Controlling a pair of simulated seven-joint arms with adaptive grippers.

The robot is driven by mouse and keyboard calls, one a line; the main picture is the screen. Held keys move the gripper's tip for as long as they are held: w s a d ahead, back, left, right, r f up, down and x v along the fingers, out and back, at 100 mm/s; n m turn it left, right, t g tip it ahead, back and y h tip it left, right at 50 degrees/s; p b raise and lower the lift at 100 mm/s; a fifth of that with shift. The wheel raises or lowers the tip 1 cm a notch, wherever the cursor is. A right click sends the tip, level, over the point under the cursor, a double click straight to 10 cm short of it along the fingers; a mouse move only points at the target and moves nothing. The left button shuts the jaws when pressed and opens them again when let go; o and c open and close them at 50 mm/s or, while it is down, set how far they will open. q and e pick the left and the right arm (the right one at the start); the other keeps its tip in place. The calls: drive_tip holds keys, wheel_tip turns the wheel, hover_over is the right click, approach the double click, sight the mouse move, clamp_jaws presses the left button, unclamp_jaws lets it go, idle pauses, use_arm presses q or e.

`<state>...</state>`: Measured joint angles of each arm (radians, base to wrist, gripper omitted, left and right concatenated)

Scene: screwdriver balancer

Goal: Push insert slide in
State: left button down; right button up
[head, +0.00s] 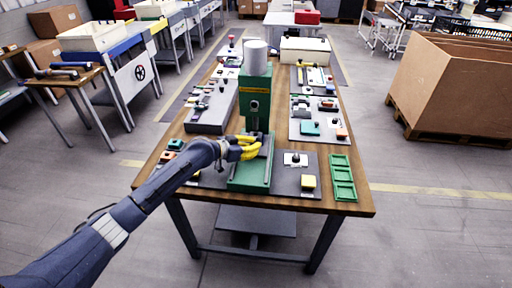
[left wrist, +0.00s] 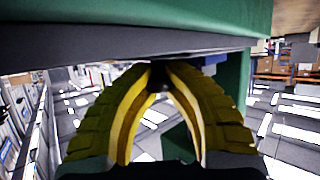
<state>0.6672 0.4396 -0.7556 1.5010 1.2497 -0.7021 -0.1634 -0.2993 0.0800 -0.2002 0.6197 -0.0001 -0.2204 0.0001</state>
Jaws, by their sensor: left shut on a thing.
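A green press (head: 256,95) with a grey cylinder on top stands at the middle of the workbench, with its green base (head: 247,184) toward the front. A dark slide (head: 266,146) sits low on the press. My left gripper (head: 254,147) has yellow fingers and is at the left front of the press, at the slide. In the left wrist view the fingertips (left wrist: 161,70) close together on a small dark part under the dark slab of the slide (left wrist: 130,50). The fingers hide most of that part, and how far in the slide sits is hard to tell. My right gripper is not in view.
The wooden workbench (head: 352,205) holds a green tray (head: 342,178) at the right front and a panel with a yellow button (head: 308,181) beside the base. A large cardboard box (head: 455,85) stands on the floor at right.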

use_arm(q)
drive_tip(key=c, duration=1.4)
unclamp_jaws()
drive_tip(key=shift+w+r, duration=0.25)
drive_tip(key=shift+r, duration=0.4)
drive_tip(key=shift+c, duration=0.2)
drive_tip(key=shift+f, duration=0.2)
drive_tip(key=shift+s+a+f, duration=0.1)
drive_tip(key=shift+f, duration=0.05)
drive_tip(key=v, duration=1.2)
